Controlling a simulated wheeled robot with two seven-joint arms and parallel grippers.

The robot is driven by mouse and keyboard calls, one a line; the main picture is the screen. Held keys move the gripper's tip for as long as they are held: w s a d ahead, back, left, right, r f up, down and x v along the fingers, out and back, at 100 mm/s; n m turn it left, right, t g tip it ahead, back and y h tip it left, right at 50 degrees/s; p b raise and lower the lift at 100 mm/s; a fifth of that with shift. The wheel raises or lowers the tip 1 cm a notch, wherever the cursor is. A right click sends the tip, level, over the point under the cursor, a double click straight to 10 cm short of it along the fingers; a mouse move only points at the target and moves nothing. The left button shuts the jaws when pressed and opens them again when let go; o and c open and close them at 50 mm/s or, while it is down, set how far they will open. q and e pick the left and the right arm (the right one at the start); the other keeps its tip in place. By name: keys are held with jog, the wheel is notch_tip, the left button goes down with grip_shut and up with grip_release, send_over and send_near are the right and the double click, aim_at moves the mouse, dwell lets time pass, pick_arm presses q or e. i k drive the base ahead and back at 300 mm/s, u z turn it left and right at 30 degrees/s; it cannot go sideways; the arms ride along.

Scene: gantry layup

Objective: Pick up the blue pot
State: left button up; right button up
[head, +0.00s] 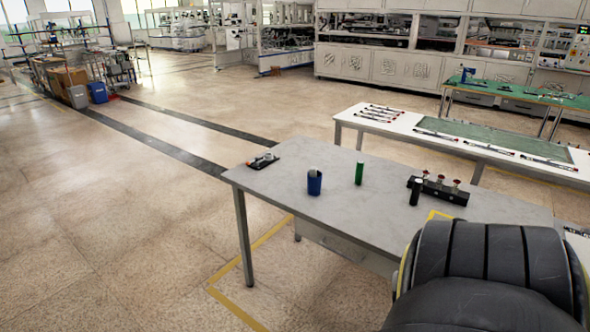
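The blue pot (314,184) is a small dark blue cylinder. It stands upright on the grey table (290,212), left of the table's middle, and something grey shows at its top. Nothing touches it. A large dark, ribbed part of my own body fills the lower right corner and covers the near right part of the table. Neither of my grippers is in view.
A green cylinder (359,173) stands right of the pot. A dark cylinder (416,191) stands by a black holder with red-topped pieces (450,190). A small dark item (263,160) lies at the table's left end. A white table (400,124) stands behind. Open floor lies left.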

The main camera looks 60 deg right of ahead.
aim_at(315, 184)
jog(key=z, duration=0.35)
jog(key=i, duration=1.95)
jog(key=z, duration=1.8)
jog(key=i, duration=1)
jog(key=z, duration=1)
